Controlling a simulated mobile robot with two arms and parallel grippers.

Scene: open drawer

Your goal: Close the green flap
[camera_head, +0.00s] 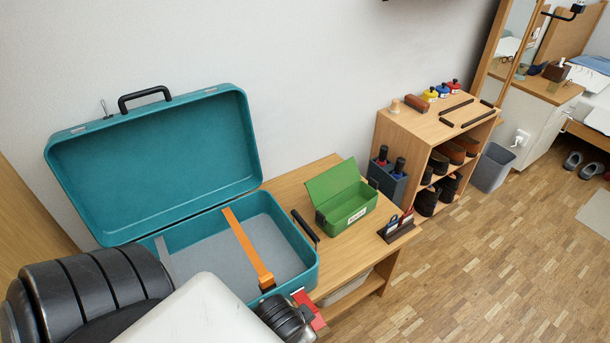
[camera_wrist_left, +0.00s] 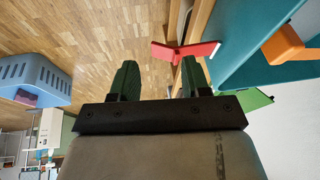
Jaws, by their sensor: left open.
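A small green box (camera_head: 350,212) with a white label stands on the wooden bench, right of the teal suitcase. Its green flap (camera_head: 334,179) is raised at the back, so the box is open. A green piece (camera_wrist_left: 258,99), perhaps part of this box, shows at the right in the left wrist view. My left gripper (camera_wrist_left: 160,80) is open, with its two dark green fingers apart and nothing between them. In the head view its arm enters at lower left in front of the suitcase; the fingers cannot be made out there. My right gripper is not in view.
The open teal suitcase (camera_head: 133,230), with an orange strap (camera_head: 248,247), fills the left. A red object (camera_head: 309,311) is at the bench's front, near my arm. A small dark stand (camera_head: 396,228) is right of the box. A shoe shelf (camera_head: 412,133) stands farther right.

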